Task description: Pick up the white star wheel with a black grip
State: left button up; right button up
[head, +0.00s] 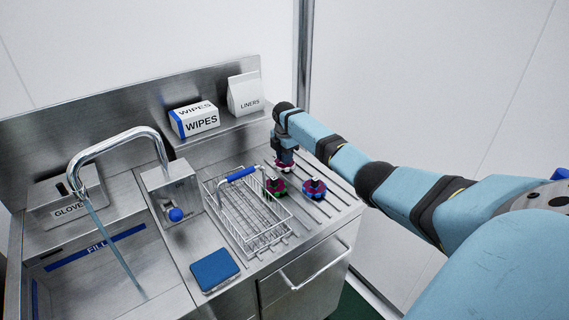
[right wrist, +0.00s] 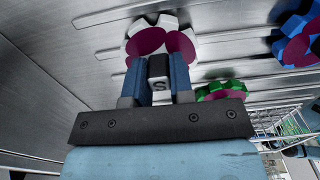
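The white star wheel (head: 285,168) with a magenta middle is at the back of the ribbed steel drainboard, under my right gripper (head: 285,157). In the right wrist view the white star wheel (right wrist: 183,43) is just beyond the fingertips. Its black grip, marked with a letter like S, stands between the two blue fingers of my right gripper (right wrist: 158,72). Whether the wheel rests on the ribs or is slightly raised, I cannot tell. My left gripper is not in view.
A green wheel (head: 274,187) and a blue wheel (head: 314,188) lie close by on the drainboard. A wire basket (head: 255,232) with a blue handle stands to the left. A wipes box (head: 195,120) and liners pack (head: 245,95) sit on the shelf behind.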

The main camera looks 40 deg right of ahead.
grip_shut()
jog(key=shift+r, duration=0.1)
notch_tip(320, 180, up, 20)
dwell(0.4)
